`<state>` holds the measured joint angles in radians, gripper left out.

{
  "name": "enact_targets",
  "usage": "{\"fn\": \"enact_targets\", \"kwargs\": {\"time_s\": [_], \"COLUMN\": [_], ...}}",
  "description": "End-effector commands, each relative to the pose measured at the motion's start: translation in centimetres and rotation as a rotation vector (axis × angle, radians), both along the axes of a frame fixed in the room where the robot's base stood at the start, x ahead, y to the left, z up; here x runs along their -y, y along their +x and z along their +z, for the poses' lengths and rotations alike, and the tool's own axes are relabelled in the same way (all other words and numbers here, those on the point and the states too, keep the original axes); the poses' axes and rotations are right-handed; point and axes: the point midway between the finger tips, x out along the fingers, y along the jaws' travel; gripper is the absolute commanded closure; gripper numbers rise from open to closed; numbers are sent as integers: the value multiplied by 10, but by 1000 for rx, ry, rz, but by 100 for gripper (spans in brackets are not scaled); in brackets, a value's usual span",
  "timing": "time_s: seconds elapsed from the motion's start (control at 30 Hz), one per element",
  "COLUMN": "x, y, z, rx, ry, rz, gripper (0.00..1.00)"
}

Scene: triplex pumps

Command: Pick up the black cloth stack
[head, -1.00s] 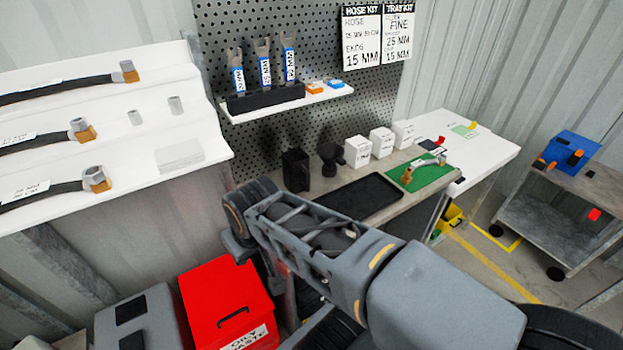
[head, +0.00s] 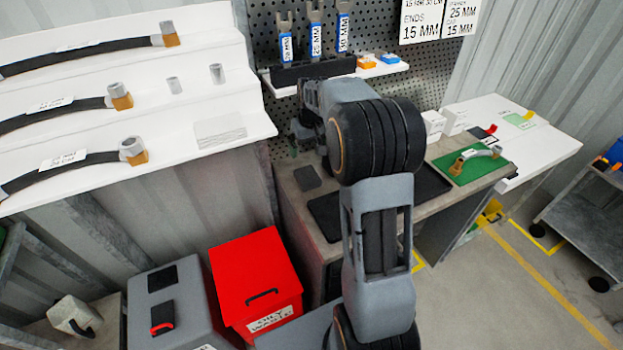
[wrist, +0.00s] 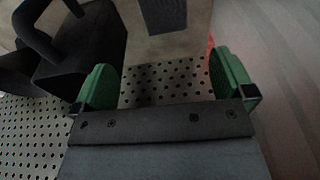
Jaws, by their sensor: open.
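A flat dark square that looks like the black cloth stack (head: 307,177) lies on the bench at its left end, behind the black tray. In the wrist view a dark patch at the top edge, likely the same stack (wrist: 163,15), lies ahead between the fingers and is cut off by the frame. My gripper (wrist: 163,72) has its two green fingers apart with nothing between them. In the head view my gripper (head: 303,135) is near the pegboard, above and behind the stack, partly hidden by my arm.
Black objects, one with a handle (wrist: 82,50), stand close by the left finger. A black tray (head: 432,183) lies on the bench, partly behind my arm. A white shelf with wrenches (head: 315,45) hangs above. A red bin (head: 255,275) stands below left.

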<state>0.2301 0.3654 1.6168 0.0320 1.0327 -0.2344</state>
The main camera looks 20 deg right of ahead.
Motion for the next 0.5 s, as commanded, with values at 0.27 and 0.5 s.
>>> {"fn": "enact_targets", "kwargs": {"time_s": [0.27, 0.5], "x": [-1, 3], "y": [-11, -10], "z": [-31, -57], "rx": [15, 21], "ry": [2, 1], "rz": [9, 3], "gripper": [0, 0]}}
